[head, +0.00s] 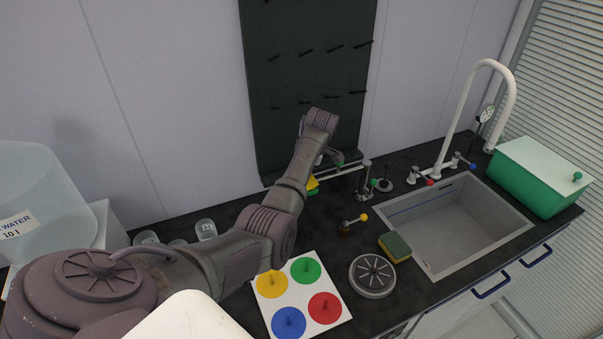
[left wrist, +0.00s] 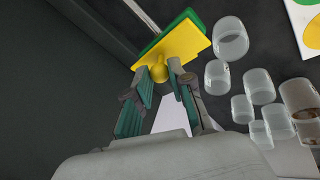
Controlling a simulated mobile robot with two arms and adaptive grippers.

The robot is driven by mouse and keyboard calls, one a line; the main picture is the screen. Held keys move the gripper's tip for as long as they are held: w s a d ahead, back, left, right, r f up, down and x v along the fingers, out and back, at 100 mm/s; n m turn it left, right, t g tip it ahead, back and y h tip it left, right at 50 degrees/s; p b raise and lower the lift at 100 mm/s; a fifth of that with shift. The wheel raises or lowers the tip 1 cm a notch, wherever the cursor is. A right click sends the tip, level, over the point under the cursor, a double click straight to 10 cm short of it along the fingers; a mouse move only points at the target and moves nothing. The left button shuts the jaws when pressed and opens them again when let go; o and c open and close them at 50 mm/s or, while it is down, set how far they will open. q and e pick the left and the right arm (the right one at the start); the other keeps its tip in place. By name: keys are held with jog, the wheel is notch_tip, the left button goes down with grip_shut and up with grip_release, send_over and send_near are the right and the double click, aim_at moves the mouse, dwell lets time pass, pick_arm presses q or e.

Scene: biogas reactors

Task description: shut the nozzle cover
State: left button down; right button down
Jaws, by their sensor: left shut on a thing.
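My left gripper (left wrist: 159,72) has its two fingers on either side of a round yellow knob (left wrist: 158,73) in the left wrist view, and is shut on it. The knob stands on a flat yellow plate (left wrist: 185,50), which looks like the nozzle cover, though I cannot be sure. A green plate (left wrist: 168,32) lies against the yellow one and sticks out past its edge. In the head view the yellow plate (head: 312,184) shows only in part, by the foot of the dark pegboard, with my left arm covering the rest. My right gripper is not in view.
Several clear cups (left wrist: 258,86) stand close to the plates. A white board with coloured discs (head: 338,316), a round grey lid (head: 372,275), a sponge (head: 395,247) and a sink (head: 450,220) with a tall tap are to the right. A water container (head: 45,180) stands at left.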

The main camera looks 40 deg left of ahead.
pick_arm(q)
jog(key=shift+w+d+f+g+y+b, duration=0.15)
jog(key=shift+w+f+g+y+b, duration=0.25)
jog(key=shift+b, duration=0.65)
jog(key=shift+w+d+f+g+y+b, duration=0.1)
jog(key=shift+w+d+g+b, duration=0.1)
jog(key=shift+g+b, duration=0.65)
jog(key=shift+w+d+r+m+y+b, duration=0.15)
jog(key=shift+m+y+b, duration=0.15)
jog(key=shift+b, duration=0.85)
jog(key=c, duration=1)
grip_release()
jog(key=v, duration=1.2)
jog(key=shift+w, duration=0.25)
